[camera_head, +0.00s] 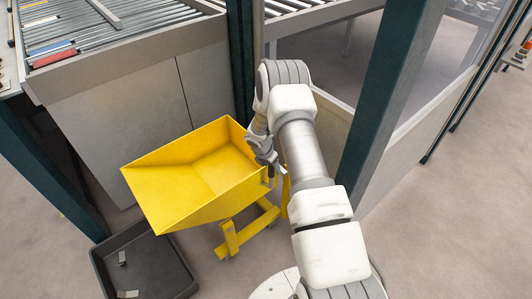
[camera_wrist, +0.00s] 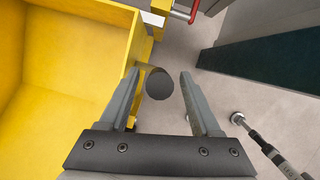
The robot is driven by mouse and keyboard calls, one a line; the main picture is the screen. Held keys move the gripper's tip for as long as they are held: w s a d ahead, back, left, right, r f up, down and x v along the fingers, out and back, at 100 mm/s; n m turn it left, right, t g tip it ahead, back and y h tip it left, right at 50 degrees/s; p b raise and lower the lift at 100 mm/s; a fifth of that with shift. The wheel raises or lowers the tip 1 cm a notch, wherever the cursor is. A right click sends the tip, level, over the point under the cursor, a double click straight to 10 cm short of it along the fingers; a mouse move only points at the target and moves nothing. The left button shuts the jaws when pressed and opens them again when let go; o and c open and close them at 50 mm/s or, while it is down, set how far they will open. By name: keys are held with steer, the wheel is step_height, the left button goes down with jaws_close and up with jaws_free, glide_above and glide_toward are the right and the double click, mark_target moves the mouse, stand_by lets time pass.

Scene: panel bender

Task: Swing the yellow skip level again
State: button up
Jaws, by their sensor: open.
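The yellow skip (camera_head: 185,178) sits on a yellow wheeled frame (camera_head: 245,232) in the head view. It looks tipped, with its sloping end hanging out to the lower left past the frame. In the wrist view its wall (camera_wrist: 80,45) fills the left side. My gripper (camera_head: 273,172) is at the skip's right side and points down. In the wrist view my gripper (camera_wrist: 160,74) is open. The dark round end of a handle or bar (camera_wrist: 159,85) shows between the fingers, with gaps on both sides. Whether the skip's handle is this bar is partly hidden.
A black tray (camera_head: 145,262) with small pieces lies on the floor below the skip. A roller conveyor with grey panels (camera_head: 130,115) stands behind. A dark green post (camera_head: 380,100) rises right of my arm. The floor at right (camera_head: 450,230) is clear.

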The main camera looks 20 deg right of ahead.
steer(key=p+v, duration=0.1)
steer(key=v, duration=1.1)
stand_by(0.6)
steer(key=s+a+r+m, duration=0.1)
steer(key=s+r+m, duration=0.25)
steer(key=r, duration=0.55)
steer(key=s+a+r+m+t+p, duration=0.1)
steer(key=s+r+m, duration=0.25)
steer(key=r, duration=0.55)
steer(key=s+a+r+m, duration=0.15)
steer(key=r+m, duration=0.25)
steer(key=r, duration=0.5)
steer(key=s+a+r+m+t+y, duration=0.1)
steer(key=s+a+r+m, duration=0.1)
steer(key=s, duration=0.5)
steer(key=s+a+r+m+y, duration=0.1)
steer(key=s+a+r+m, duration=0.2)
steer(key=s+r+m, duration=0.2)
steer(key=s+a+r+m+t+y+p, duration=0.1)
steer(key=s+r+m, duration=0.3)
steer(key=s, duration=0.7)
steer(key=shift+a+m+t, duration=0.3)
steer(key=shift+a+m, duration=0.5)
steer(key=shift+m, duration=0.1)
